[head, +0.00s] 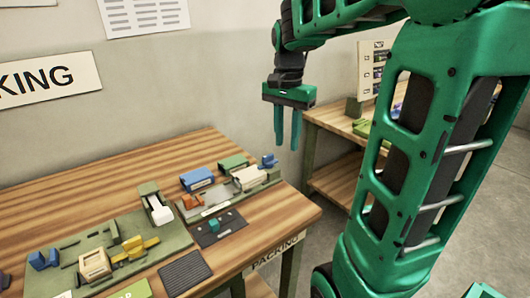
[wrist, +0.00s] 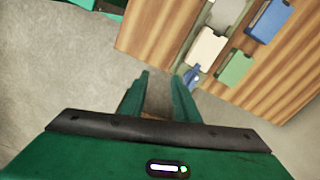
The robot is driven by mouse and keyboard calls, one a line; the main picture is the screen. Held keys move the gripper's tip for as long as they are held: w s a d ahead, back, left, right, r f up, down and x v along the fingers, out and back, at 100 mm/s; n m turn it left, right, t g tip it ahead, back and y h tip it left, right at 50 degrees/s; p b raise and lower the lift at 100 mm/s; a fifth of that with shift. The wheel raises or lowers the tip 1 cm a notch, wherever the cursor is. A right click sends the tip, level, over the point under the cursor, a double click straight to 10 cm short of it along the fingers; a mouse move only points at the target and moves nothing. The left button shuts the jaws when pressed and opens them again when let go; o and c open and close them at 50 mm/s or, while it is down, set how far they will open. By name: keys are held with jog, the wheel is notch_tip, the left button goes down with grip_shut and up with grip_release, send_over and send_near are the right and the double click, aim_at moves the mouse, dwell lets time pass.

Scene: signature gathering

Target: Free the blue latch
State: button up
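A small blue latch (head: 266,162) stands at the right end of the back green board, beside a cream block (head: 249,178). In the wrist view the blue latch (wrist: 191,77) lies just past the right fingertip, close to the cream block (wrist: 207,47). Another small blue piece (head: 43,260) sits on the front board at the far left. My gripper (head: 287,137) hangs above and beyond the table's right end, fingers down, apart and empty. In the wrist view my gripper (wrist: 158,85) has a clear gap between its fingers. It touches nothing.
A blue block (head: 197,179) and a green block (head: 233,162) stand near the latch. The front board (head: 110,235) holds yellow, cream and white parts. A dark mat (head: 186,272) lies at the table edge. A second wooden shelf unit (head: 335,118) stands behind at right.

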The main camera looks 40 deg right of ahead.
jog(key=w+r+m, duration=0.2)
jog(key=w+m, duration=0.1)
jog(key=w, duration=0.5)
send_near(268, 165)
jog(key=f, duration=0.2)
jog(key=w+f, duration=0.1)
jog(key=f, duration=0.1)
jog(key=d+f, duration=0.1)
jog(key=f, duration=0.1)
jog(key=shift+w+d, duration=0.15)
jog(key=shift+w, duration=0.2)
grip_shut()
